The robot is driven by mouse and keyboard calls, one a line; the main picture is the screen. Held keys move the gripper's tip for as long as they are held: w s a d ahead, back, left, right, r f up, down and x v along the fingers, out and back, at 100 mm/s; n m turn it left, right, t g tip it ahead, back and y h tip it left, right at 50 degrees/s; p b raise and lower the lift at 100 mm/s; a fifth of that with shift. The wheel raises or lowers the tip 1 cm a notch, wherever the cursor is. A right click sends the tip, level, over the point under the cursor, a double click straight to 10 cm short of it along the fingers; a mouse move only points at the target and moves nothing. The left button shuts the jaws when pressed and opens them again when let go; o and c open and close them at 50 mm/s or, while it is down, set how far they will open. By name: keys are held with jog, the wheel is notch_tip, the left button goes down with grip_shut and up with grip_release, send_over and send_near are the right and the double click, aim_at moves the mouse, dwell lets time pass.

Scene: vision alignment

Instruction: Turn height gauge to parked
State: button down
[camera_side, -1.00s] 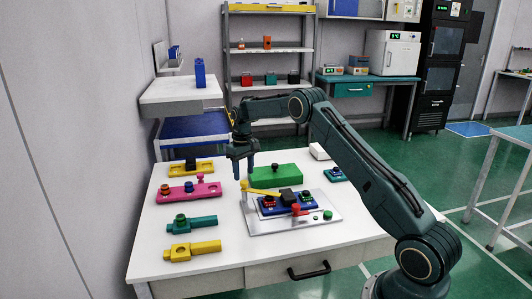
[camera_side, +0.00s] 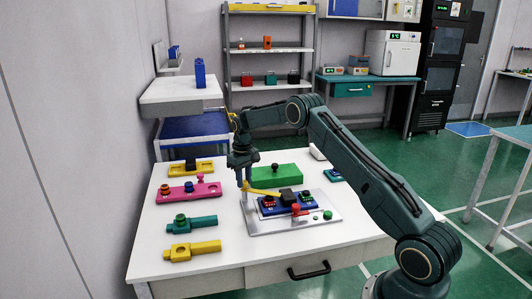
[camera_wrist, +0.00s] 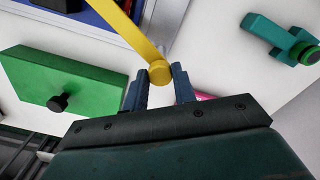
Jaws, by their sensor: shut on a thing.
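The height gauge is a yellow bar (camera_side: 264,192) reaching over a grey plate (camera_side: 262,226) that carries a blue block (camera_side: 270,210) with dark and red parts. The bar also shows in the wrist view (camera_wrist: 128,27), ending in a round yellow knob (camera_wrist: 159,72). My gripper (camera_side: 243,184) points down at the bar's left end. In the wrist view its two blue fingers (camera_wrist: 160,90) stand on either side of the knob, shut on it. The bar's far end is cut off in the wrist view.
A green block with a black knob (camera_side: 277,177) lies behind the plate. A pink bar (camera_side: 188,192), a teal piece (camera_side: 191,224) and a yellow piece (camera_side: 192,251) lie to the left. The table's front left (camera_side: 160,275) is clear.

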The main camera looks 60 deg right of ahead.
jog(key=shift+m, duration=0.3)
jog(key=m, duration=0.5)
jog(key=shift+m, duration=0.4)
jog(key=m, duration=0.5)
jog(key=shift+w+m, duration=0.1)
jog(key=shift+m, duration=0.2)
jog(key=shift+r, duration=0.1)
jog(key=c, duration=1.1)
grip_release()
jog(key=shift+r, duration=0.1)
